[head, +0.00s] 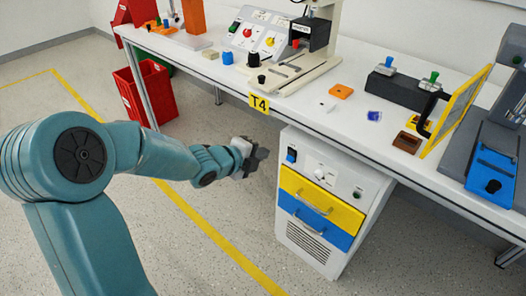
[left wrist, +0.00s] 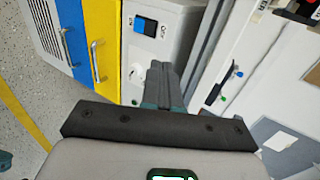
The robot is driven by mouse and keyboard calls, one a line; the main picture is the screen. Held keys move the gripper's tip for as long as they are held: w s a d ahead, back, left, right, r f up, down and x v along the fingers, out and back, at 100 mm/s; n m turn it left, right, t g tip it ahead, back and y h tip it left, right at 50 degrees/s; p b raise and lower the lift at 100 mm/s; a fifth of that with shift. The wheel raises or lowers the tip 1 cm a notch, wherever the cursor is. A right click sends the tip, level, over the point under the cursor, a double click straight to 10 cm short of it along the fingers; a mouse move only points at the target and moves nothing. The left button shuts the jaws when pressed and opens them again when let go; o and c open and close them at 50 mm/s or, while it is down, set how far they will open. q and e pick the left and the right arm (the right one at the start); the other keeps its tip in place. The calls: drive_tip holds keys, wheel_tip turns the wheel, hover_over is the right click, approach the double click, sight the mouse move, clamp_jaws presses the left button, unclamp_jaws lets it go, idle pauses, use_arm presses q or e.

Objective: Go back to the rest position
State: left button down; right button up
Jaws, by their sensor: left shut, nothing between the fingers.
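My left gripper (head: 260,157) is shut and empty. It hangs in the air just left of the white cabinet (head: 362,190) under the table, apart from it in the head view. The cabinet's top panel carries a blue rocker switch (head: 291,154) and a pale rotary knob (head: 320,174). In the left wrist view my closed fingers (left wrist: 163,82) point at the panel, with the blue rocker switch (left wrist: 145,25) above them. The knob (left wrist: 136,73) shows at their left, partly hidden by the gripper. My right gripper is not in view.
The long white table (head: 310,120) stands above the cabinet and holds several devices and small parts. Yellow (head: 320,203) and blue (head: 316,222) drawers with handles sit below the panel. A red bin (head: 150,92) stands at the left. The floor left of the cabinet is free.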

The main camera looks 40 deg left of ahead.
use_arm(q)
drive_tip(key=s+d+f+n+g+h, duration=0.2)
drive_tip(key=s+d+f+g, duration=0.15)
drive_tip(key=d+f, duration=0.7)
drive_tip(key=s+d+f+n+g+h, duration=0.2)
drive_tip(key=s+d+f+g, duration=0.15)
drive_tip(key=d+f, duration=0.7)
drive_tip(key=s+d+f+n+g+y, duration=0.1)
drive_tip(key=s+f+n+g, duration=0.2)
drive_tip(key=s+f+n, duration=0.35)
drive_tip(key=s+d+f+n+g, duration=0.2)
drive_tip(key=s+f+n, duration=0.1)
drive_tip(key=s+n, duration=0.65)
wheel_tip(320, 180, up, 22)
drive_tip(key=n+p, duration=0.1)
drive_tip(key=p, duration=2.1)
drive_tip(key=shift+w, duration=0.2)
drive_tip(key=shift+s, duration=0.1)
